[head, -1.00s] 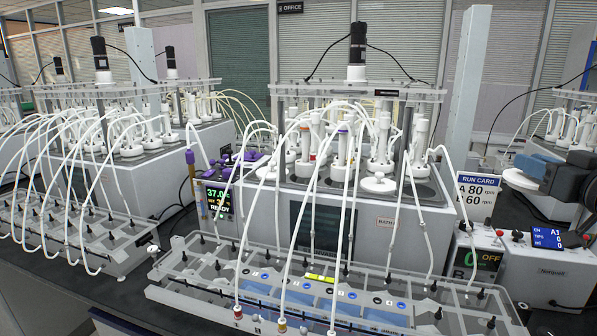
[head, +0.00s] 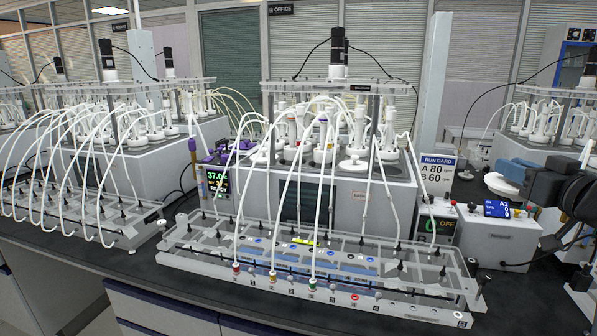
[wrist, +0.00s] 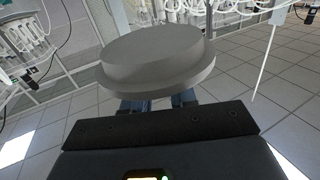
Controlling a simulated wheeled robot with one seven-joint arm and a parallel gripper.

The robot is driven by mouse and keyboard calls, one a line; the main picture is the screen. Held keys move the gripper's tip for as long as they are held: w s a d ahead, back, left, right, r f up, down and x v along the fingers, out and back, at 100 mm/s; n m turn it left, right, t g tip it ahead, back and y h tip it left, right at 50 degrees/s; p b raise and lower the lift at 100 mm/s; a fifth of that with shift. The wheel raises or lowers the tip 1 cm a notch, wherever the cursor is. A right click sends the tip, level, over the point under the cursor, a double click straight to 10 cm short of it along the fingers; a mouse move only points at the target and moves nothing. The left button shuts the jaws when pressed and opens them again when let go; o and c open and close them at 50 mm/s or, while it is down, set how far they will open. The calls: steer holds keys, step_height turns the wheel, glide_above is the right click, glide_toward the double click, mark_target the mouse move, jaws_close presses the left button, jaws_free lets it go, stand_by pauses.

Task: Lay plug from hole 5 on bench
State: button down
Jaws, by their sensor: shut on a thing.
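My gripper (head: 508,176) is at the right of the head view, its blue fingers shut on a pale round plug (head: 503,185). In the wrist view the plug (wrist: 158,58) is a wide grey stepped disc held flat in front of the fingers. It hangs in the air, with floor tiles visible beyond it. The dark bench (head: 90,250) runs under the reactors and rack. Hole 5 is not identifiable among the ports on the middle reactor's lid.
A clear tube rack (head: 310,262) with white tubes fills the middle bench front. Behind it stands the reactor (head: 340,205). Another white disc (head: 353,166) lies on its lid. The run card (head: 438,172) and a pump box (head: 495,238) stand at right. Bare bench shows at front left.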

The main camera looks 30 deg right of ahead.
steer(key=shift+a+f, duration=0.3)
steer(key=shift+a, duration=0.15)
steer(key=w+a+f+n+y, duration=0.1)
steer(key=w+a+f, duration=0.3)
steer(key=a+f, duration=0.8)
steer(key=w+a+f+n+t+y, duration=0.1)
steer(key=w+a+f+y, duration=0.3)
steer(key=a+f, duration=0.8)
steer(key=w+a+f+n+y, duration=0.2)
steer(key=w+a+f, duration=0.4)
steer(key=a+f, duration=0.7)
steer(key=a+n, duration=0.1)
steer(key=a, duration=0.2)
steer(key=shift+w+a+t+y, duration=0.15)
steer(key=shift+w+t+y, duration=0.1)
steer(key=shift+t+y, duration=0.05)
steer(key=s+f+b, duration=0.1)
steer(key=s+f, duration=0.3)
steer(key=f, duration=0.3)
steer(key=shift+s+f, duration=0.25)
steer(key=shift+s, duration=0.1)
